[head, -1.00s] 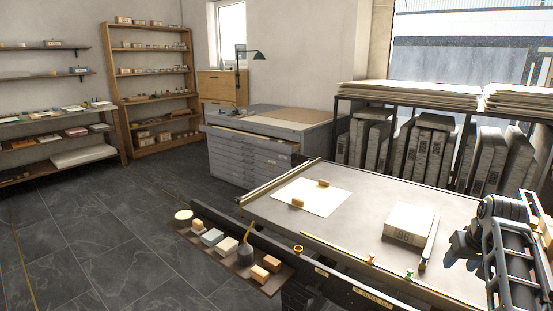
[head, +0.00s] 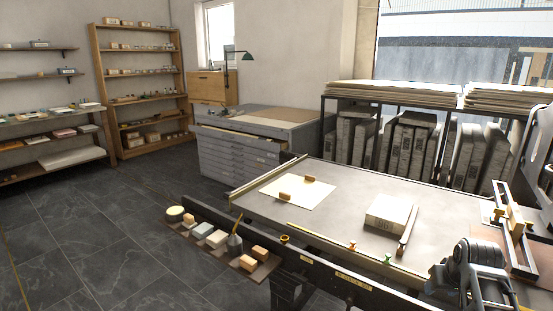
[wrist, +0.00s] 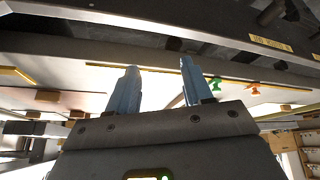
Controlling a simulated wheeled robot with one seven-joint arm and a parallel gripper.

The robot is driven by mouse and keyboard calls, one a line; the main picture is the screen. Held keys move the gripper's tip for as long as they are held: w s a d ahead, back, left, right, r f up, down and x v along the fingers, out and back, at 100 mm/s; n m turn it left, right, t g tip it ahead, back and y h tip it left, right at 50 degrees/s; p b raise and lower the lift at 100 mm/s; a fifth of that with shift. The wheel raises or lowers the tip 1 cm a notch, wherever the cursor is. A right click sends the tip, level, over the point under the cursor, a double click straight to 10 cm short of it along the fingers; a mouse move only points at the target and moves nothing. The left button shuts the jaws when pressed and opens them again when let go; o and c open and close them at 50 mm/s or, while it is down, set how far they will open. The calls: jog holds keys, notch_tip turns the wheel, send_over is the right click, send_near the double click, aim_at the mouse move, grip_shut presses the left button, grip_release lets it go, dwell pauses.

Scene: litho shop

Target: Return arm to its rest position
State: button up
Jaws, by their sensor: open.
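My gripper (wrist: 157,68) shows in the wrist view as two blue-grey fingers, apart, with nothing between them. In the head view my dark grey arm is folded at the lower right, in front of the press bed (head: 330,228). My fingertips cannot be made out there. In the wrist view a green pin (wrist: 214,84) and an orange pin (wrist: 255,88) show beyond the fingers. The same green pin (head: 388,257) and orange pin (head: 352,246) stand near the bed's front edge in the head view.
A pale stone block (head: 390,212) and a dark-handled bar (head: 408,228) lie on the bed, left of my arm. A white sheet (head: 299,196) holds two small wooden blocks. A side shelf (head: 215,253) carries several small items. Floor at left is clear.

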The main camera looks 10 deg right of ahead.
jog(key=s+a+f+n+t+h, duration=0.1)
jog(key=s+a+f+n+t, duration=0.1)
jog(key=s+a+f, duration=0.65)
jog(key=s+a+r+n+t+y, duration=0.1)
jog(key=s+a+r+n+t, duration=0.2)
jog(key=s+a, duration=1.3)
jog(key=s+a+r+t+y, duration=0.1)
jog(key=s+a+r+t, duration=0.1)
jog(key=s+r, duration=0.7)
jog(key=s+a+r+t+y, duration=0.2)
jog(key=s+a+r, duration=0.3)
jog(key=s+r, duration=0.4)
jog(key=shift+a+r+t, duration=0.3)
jog(key=shift+r+t, duration=0.3)
jog(key=shift+r, duration=0.05)
